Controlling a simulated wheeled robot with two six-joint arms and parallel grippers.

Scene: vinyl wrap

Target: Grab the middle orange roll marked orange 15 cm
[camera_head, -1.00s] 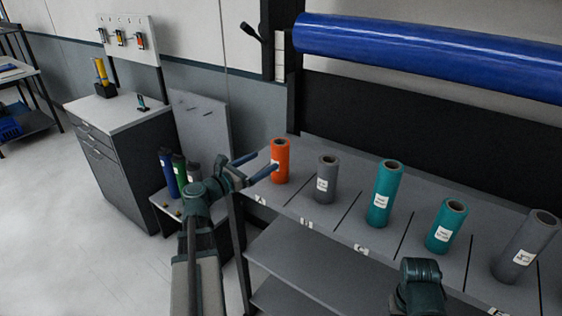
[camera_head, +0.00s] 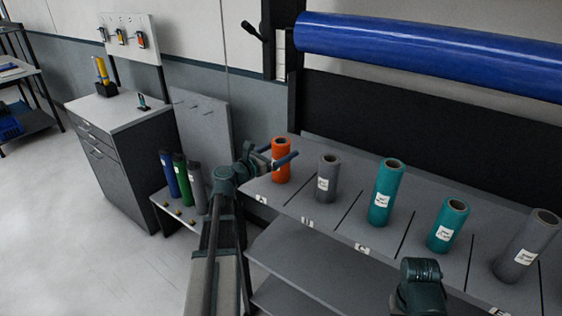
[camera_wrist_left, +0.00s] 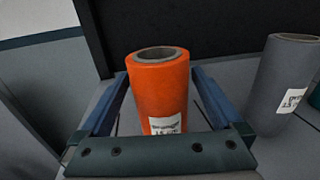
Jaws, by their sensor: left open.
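The orange roll (camera_head: 281,165) stands upright at the left end of the shelf, in the section marked A. It has a white label and a grey core, and it also shows in the left wrist view (camera_wrist_left: 158,88). My left gripper (camera_head: 281,156) is open, with one blue finger on each side of the roll. In the left wrist view the fingers (camera_wrist_left: 158,95) show a gap to the roll on both sides. The label's lower part is hidden behind the gripper's body. The label text is too small to read surely.
A grey roll (camera_head: 327,178) stands just right of the orange one. Two teal rolls (camera_head: 385,195) (camera_head: 445,228) and another grey roll (camera_head: 526,248) stand farther right. A large blue roll (camera_head: 430,58) hangs above the shelf (camera_head: 345,228). A low stand at left holds several tubes.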

